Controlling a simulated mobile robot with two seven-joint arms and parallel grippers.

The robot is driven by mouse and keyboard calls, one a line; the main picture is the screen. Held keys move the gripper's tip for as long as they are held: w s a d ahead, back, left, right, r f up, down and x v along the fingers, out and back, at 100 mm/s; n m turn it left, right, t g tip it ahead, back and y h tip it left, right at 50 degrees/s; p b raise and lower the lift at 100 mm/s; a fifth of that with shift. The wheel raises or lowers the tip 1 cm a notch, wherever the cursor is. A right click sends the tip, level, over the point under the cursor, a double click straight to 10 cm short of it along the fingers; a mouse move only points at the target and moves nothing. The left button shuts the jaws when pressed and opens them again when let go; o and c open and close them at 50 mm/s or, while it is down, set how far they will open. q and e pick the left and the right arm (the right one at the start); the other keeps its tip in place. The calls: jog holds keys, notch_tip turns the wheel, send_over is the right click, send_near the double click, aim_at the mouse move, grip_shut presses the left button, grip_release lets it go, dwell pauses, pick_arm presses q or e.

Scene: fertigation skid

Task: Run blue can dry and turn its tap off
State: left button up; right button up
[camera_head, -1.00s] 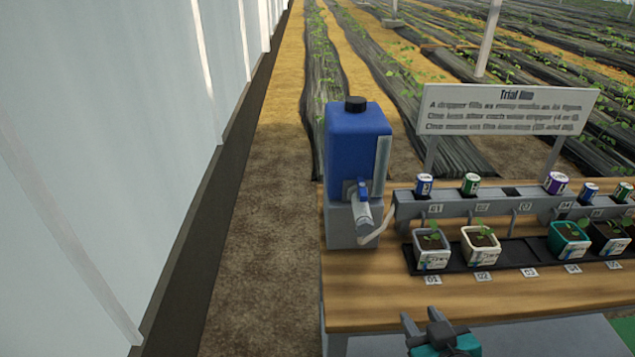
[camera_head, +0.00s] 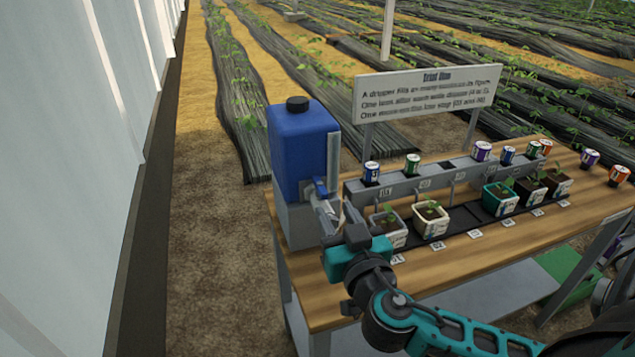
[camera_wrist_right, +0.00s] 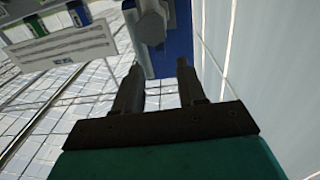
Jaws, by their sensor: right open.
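The blue can (camera_head: 298,150) stands on a grey stand at the table's left end, with a black cap on top. It also shows in the wrist view (camera_wrist_right: 178,48). Its tap (camera_head: 324,193) has a blue handle and a pale spout at the can's lower front. My right gripper (camera_head: 338,226) is open just in front of the tap, and its arm hides part of the spout area. In the wrist view its two fingers (camera_wrist_right: 160,82) are apart with nothing between them, pointing at the tap (camera_wrist_right: 150,22). My left gripper is not in view.
A grey dripper rail (camera_head: 430,183) with several small coloured cans runs right of the blue can. Potted seedlings (camera_head: 432,216) stand before it on the wooden table (camera_head: 460,262). A sign (camera_head: 425,95) stands behind. A pale wall (camera_head: 80,180) is at left, with bare soil between.

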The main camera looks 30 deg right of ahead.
aim_at(315, 177)
jog(key=p+x, duration=0.1)
jog(key=x, duration=0.8)
jog(key=shift+w+p, duration=0.2)
jog(key=shift+p, duration=0.1)
grip_shut()
